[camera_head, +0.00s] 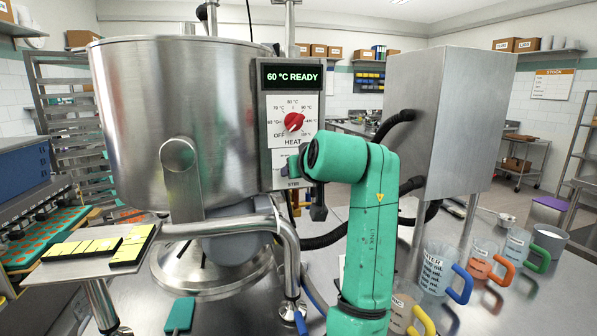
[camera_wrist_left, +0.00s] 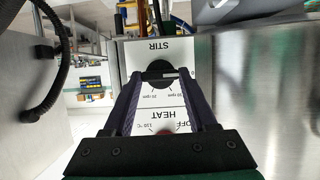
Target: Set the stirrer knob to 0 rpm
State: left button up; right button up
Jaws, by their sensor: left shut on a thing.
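The stirrer knob is a dark round knob (camera_wrist_left: 160,70) under the STIR label, seen upside down in the left wrist view. My left gripper (camera_wrist_left: 162,82) is shut on this knob, one dark finger on each side. In the head view the gripper (camera_head: 292,170) is at the lower part of the control panel (camera_head: 264,150), and my wrist and fingers hide the knob there.
Just above sits the red HEAT knob (camera_head: 293,122), under a display (camera_head: 291,77) reading 60 °C READY. The steel kettle (camera_head: 170,110) is left of the panel, a steel cabinet (camera_head: 440,110) right. Jugs with coloured handles, one blue-handled (camera_head: 437,268), stand at the lower right.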

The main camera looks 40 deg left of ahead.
pick_arm(q)
jog(key=shift+f, duration=0.15)
jog(key=o, duration=1.4)
jog(key=shift+c, duration=0.2)
jog(key=b+v, duration=0.2)
jog(key=v, duration=1.2)
jog(key=shift+d+r, duration=0.2)
jog(key=shift+r, duration=0.1)
jog(key=shift+s, duration=0.15)
